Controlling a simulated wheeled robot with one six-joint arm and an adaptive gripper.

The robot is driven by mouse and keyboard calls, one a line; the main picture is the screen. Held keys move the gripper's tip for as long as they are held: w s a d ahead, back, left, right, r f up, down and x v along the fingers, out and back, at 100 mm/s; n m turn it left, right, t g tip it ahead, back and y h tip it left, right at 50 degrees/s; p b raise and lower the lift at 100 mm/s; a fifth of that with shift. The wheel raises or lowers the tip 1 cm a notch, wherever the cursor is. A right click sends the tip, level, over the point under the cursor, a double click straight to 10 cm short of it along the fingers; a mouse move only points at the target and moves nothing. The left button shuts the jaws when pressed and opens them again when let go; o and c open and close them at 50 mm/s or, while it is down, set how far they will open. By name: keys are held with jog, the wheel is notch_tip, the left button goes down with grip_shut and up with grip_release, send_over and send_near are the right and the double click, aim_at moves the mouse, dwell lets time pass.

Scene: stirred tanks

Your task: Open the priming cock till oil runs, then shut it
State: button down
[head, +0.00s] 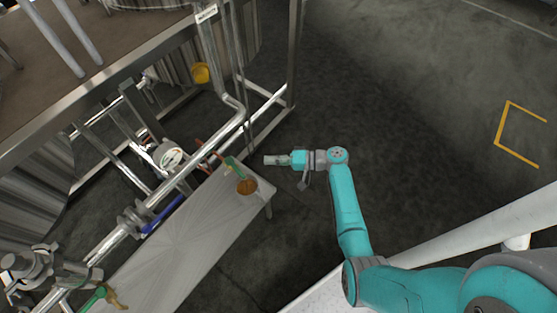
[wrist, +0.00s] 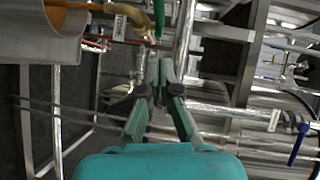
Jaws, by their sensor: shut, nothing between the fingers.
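A green lever (head: 234,165) stands over the right end of a steel bench, above a round brown patch or dish (head: 246,187). In the wrist view the green lever (wrist: 159,18) is beside a curved brass-coloured spout (wrist: 133,17), just beyond my fingertips. A white tag (wrist: 119,27) is near the spout; I cannot read it. My gripper (head: 267,160) is shut and empty, off the right of the lever and apart from it in the head view. It also shows in the wrist view (wrist: 164,66). I see no running oil.
The steel bench (head: 165,255) runs along the pipes. A second green lever (head: 93,299), a blue lever (head: 160,214), a gauge (head: 170,157) and a yellow cup (head: 201,73) are around the pipework. A frame post (head: 294,55) stands behind my gripper. The floor to the right is open.

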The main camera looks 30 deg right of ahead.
aim_at(237, 170)
jog(key=w+a+f, duration=0.1)
jog(key=w+a, duration=0.1)
jog(key=a, duration=0.5)
jog(key=shift+w+a+f, duration=0.25)
jog(key=shift+a, duration=0.05)
jog(key=shift+a, duration=0.1)
